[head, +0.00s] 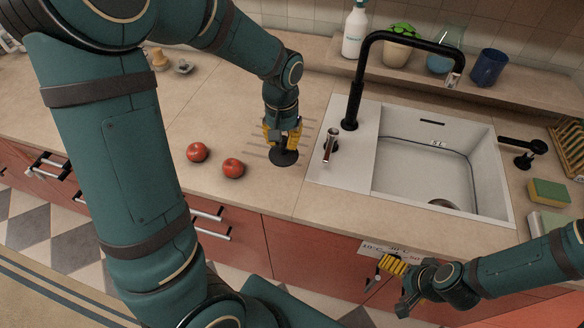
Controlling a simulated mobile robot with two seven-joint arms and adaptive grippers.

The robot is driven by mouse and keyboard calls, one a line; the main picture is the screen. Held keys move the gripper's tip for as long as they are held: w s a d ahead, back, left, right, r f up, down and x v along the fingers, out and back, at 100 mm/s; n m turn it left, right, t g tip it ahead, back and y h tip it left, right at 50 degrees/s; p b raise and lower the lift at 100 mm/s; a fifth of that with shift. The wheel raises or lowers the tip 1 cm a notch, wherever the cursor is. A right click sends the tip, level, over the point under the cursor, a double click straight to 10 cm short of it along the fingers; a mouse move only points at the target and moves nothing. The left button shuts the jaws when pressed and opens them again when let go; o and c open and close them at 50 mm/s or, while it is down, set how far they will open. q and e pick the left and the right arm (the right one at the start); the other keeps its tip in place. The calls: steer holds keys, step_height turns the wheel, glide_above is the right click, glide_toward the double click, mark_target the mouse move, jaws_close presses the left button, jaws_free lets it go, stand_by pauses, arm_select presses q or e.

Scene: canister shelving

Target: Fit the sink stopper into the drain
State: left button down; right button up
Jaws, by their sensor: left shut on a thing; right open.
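My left gripper (282,135) points down over the counter to the left of the sink. It is shut on a dark round stopper (284,158), whose flat disc shows below the yellow fingertips. I cannot tell whether the disc touches the counter. The white sink (418,165) lies to the right, and its drain (443,204) shows as a dark round opening at the basin's front, partly hidden by the front rim. My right gripper (393,267) is open and empty in front of the counter's edge, below the sink.
A black faucet (352,100) arches over the sink, with a lever (331,145) beside it. Two red tomatoes (215,160) lie left of my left gripper. A black-handled tool (524,158) and a sponge (548,192) are at the sink's right. A bottle (354,32) stands behind.

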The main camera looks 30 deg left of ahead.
mark_target(283, 155)
arm_select(q)
steer(key=f, duration=0.5)
steer(key=shift+s+f+b, duration=0.2)
steer(key=shift+s+b, duration=0.05)
steer(key=shift+b, duration=0.05)
step_height(283, 155, down, 4)
steer(key=shift+f, duration=0.1)
steer(key=shift+w, duration=0.15)
steer(key=shift+f, duration=0.1)
steer(key=shift+f+b, duration=0.15)
steer(key=shift+b, duration=0.2)
steer(key=c, duration=1)
jaws_free()
